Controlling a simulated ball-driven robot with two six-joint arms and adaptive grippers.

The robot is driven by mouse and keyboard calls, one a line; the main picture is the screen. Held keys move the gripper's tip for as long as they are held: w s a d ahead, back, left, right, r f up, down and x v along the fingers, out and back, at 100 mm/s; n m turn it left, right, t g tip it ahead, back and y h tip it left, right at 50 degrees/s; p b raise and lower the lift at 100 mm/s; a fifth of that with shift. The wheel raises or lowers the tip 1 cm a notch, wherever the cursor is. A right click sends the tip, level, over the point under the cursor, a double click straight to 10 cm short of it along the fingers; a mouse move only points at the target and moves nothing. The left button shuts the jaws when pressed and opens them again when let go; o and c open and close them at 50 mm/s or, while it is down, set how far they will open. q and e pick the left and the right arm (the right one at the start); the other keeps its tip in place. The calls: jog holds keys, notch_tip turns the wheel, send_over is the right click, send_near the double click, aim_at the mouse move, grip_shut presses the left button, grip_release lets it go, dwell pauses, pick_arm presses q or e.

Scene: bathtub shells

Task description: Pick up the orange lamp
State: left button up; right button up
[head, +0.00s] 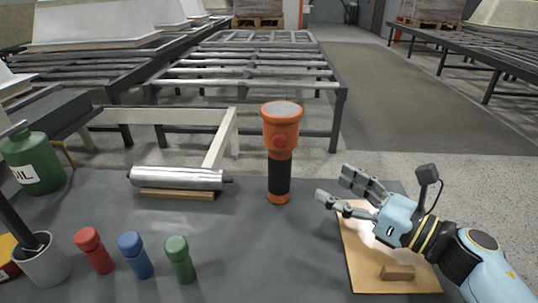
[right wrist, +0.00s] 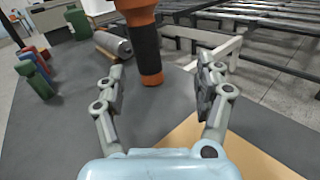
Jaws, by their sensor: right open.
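The orange lamp (head: 281,135) stands upright on the grey table, lens end up, with a black grip and an orange foot. In the right wrist view the lamp (right wrist: 147,50) is ahead, between the lines of the two fingers, with its top cut off by the frame. My right gripper (head: 332,184) is open and empty, to the right of the lamp and apart from it. In the right wrist view its fingers (right wrist: 158,78) are spread wide, with the lamp beyond the tips. My left gripper is not in view.
A metal roller (head: 178,179) lies left of the lamp. Red (head: 94,250), blue (head: 135,255) and green (head: 180,259) bottles stand at front left, near a grey cup (head: 45,262) and a green oil can (head: 35,163). A wooden board (head: 365,265) with a small block (head: 397,272) lies under my right gripper.

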aim_at(289, 174)
jog(key=a+n+g, duration=0.1)
jog(key=a+n+y, duration=0.1)
jog(key=shift+w+a+f+g, duration=0.1)
jog(key=shift+a+f+g, duration=0.2)
jog(key=shift+g, duration=0.1)
jog(key=x, duration=0.3)
jog(key=shift+w+a, duration=0.2)
jog(key=shift+a, duration=0.15)
jog(key=shift+w+a, duration=0.15)
jog(key=shift+a, duration=0.15)
jog(key=b+x, duration=0.1)
jog(key=x, duration=0.4)
jog(key=shift+w+a, duration=0.15)
jog(key=shift+w, duration=0.1)
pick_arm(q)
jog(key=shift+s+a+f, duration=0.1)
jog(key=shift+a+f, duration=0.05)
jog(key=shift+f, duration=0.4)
pick_arm(e)
jog(key=c, duration=1.4)
